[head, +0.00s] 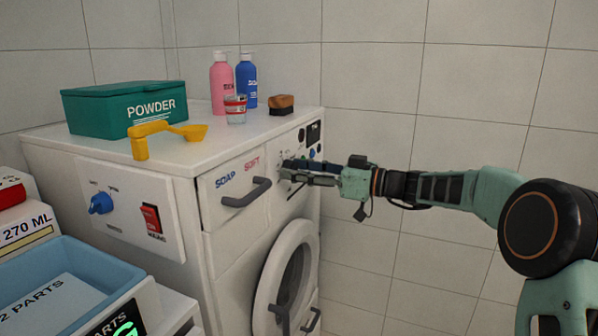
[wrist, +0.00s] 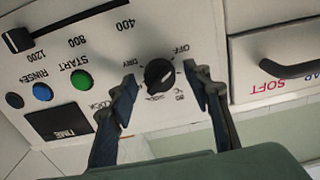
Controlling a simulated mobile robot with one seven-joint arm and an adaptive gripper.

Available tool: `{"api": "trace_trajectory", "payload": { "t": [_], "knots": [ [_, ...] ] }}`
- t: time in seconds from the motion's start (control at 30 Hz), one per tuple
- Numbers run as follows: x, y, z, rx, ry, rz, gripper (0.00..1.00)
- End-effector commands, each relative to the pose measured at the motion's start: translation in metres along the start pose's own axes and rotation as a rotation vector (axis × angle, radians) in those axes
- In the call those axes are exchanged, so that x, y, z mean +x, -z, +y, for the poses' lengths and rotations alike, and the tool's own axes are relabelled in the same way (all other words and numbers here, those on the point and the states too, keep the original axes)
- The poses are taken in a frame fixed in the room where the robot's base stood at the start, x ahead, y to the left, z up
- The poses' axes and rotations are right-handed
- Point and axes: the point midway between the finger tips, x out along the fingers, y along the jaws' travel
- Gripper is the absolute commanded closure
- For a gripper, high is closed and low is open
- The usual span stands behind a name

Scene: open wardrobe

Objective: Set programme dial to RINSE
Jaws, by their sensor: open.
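The programme dial (wrist: 159,73) is a round black knob on the white washer panel, seen upside down in the wrist view. OFF and DRY can be read around it; other labels are partly hidden or too small. A pale line crosses the knob, but I cannot tell which label it marks. My gripper (wrist: 159,82) is open, with one finger on each side of the dial and gaps visible between. In the head view my gripper (head: 288,172) is at the panel right of the soap drawer and hides the dial.
Green START (wrist: 81,80), blue RINSE (wrist: 42,92) and dark buttons, a black slider (wrist: 18,40) and a TIME display (wrist: 60,122) sit beside the dial. The drawer handle (head: 246,192) projects nearby. Bottles, a brush (head: 281,105) and a powder box (head: 124,108) stand on top.

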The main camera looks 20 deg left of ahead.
Motion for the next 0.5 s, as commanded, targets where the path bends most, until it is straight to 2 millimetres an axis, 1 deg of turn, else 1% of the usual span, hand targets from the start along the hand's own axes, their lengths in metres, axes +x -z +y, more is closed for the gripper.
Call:
{"api": "trace_trajectory", "payload": {
  "t": [0.17, 0.2, 0.5],
  "knots": [
    [-0.0002, -0.0001, 0.0002, 0.0, -0.001, 0.0, 0.55],
    [-0.0002, -0.0001, 0.0002, 0.0, -0.001, 0.0, 0.57],
    [-0.0004, -0.0002, 0.0001, 0.0, 0.0, -0.001, 0.9]
  ]
}}
